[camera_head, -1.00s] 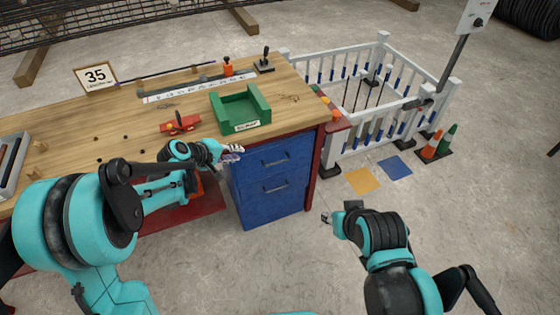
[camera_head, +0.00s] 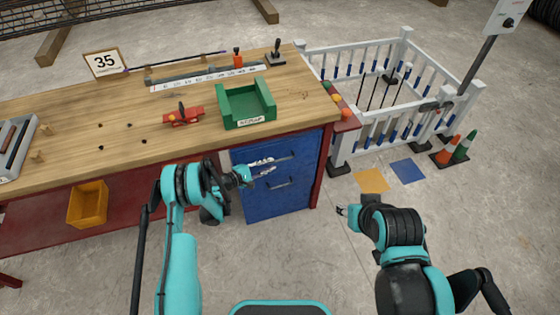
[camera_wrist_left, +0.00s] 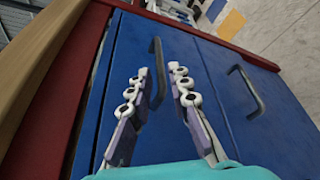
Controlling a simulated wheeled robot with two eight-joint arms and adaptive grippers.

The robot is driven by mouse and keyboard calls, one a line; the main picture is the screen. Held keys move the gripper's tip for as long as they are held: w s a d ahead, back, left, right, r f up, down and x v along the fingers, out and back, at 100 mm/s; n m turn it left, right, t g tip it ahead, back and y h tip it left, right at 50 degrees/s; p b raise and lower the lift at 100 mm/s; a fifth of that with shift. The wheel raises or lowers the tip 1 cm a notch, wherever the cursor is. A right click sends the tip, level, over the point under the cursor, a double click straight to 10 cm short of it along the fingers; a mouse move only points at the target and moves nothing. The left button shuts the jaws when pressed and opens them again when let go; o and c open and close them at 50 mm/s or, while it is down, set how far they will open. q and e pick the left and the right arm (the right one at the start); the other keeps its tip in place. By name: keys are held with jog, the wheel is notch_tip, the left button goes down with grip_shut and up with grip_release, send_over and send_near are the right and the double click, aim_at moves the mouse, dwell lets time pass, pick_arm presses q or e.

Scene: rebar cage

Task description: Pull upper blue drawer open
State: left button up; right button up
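The blue drawer unit sits under the right end of the workbench. Its upper drawer (camera_head: 302,147) looks shut, with a dark bar handle (camera_wrist_left: 156,68); the lower drawer (camera_head: 292,203) below has a similar handle (camera_wrist_left: 246,92). My left gripper (camera_head: 266,166) is at the upper drawer's front. In the left wrist view, its two fingers (camera_wrist_left: 160,88) are apart, with the near end of the upper handle between them; I cannot tell whether they touch it. My right gripper (camera_head: 342,210) hangs over the floor, right of the drawers; its fingers are too small to read.
The wooden bench top (camera_head: 150,145) overhangs the drawers and carries a green tray (camera_head: 227,107) and a red tool (camera_head: 184,118). A yellow bin (camera_head: 88,205) is under the bench. A white fence (camera_head: 380,128) stands right. The floor before the drawers is open.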

aim_at(279, 160)
pick_arm(q)
jog(key=b+x, duration=0.1)
jog(key=x, duration=0.3)
jog(key=shift+d+f, duration=0.15)
jog(key=shift+f, duration=0.05)
jog(key=shift+w+d, duration=0.45)
jog(key=shift+d, duration=0.05)
grip_shut()
